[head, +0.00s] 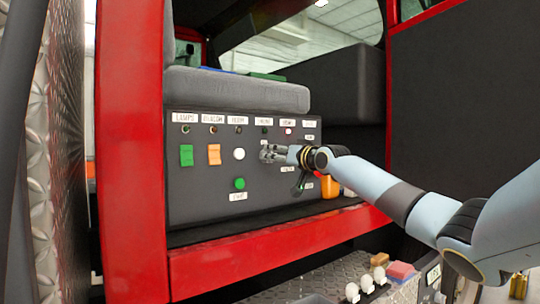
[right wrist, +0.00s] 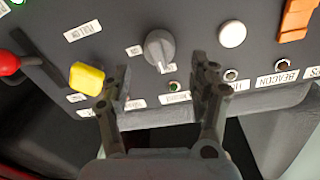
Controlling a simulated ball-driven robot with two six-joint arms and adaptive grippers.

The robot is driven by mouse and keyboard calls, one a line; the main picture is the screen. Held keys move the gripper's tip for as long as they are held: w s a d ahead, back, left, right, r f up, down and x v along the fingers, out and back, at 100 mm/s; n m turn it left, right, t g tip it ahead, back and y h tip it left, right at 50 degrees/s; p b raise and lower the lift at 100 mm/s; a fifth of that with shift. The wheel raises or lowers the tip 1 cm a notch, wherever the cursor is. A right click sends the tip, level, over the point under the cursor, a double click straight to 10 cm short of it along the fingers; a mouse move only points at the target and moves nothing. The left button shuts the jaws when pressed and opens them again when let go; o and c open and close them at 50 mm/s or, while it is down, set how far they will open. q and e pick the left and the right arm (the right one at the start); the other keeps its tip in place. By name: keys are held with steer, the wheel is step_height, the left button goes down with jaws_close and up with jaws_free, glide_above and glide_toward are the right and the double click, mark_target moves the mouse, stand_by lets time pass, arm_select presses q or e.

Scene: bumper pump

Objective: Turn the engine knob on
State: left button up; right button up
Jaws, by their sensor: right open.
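The engine knob, a grey round knob with a raised grip bar (right wrist: 159,47), shows in the right wrist view on the dark control panel. In the head view my right gripper covers the place where it sits, so I cannot make it out clearly there. My right gripper (head: 268,153) is at the panel face, right of the white button. In the right wrist view, the open gripper (right wrist: 165,74) has one finger on each side of the knob's line, with the knob just beyond the tips. I see no finger touching it. My left gripper is not in view.
The panel (head: 205,205) also carries a green switch (head: 186,155), an orange switch (head: 214,154), a white button (head: 239,154) and a green button (head: 239,184). In the wrist view a yellow switch (right wrist: 87,78) and a red-tipped lever (right wrist: 8,63) lie left. A red sill (head: 250,255) runs below.

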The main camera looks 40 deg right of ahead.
steer(key=shift+w+d+b, duration=0.2)
steer(key=shift+w, duration=1)
steer(key=shift+w+d+b, duration=0.15)
steer(key=shift+w+d, duration=0.05)
steer(key=shift+w, duration=0.95)
steer(key=c, duration=1.1)
steer(key=shift+c, duration=0.2)
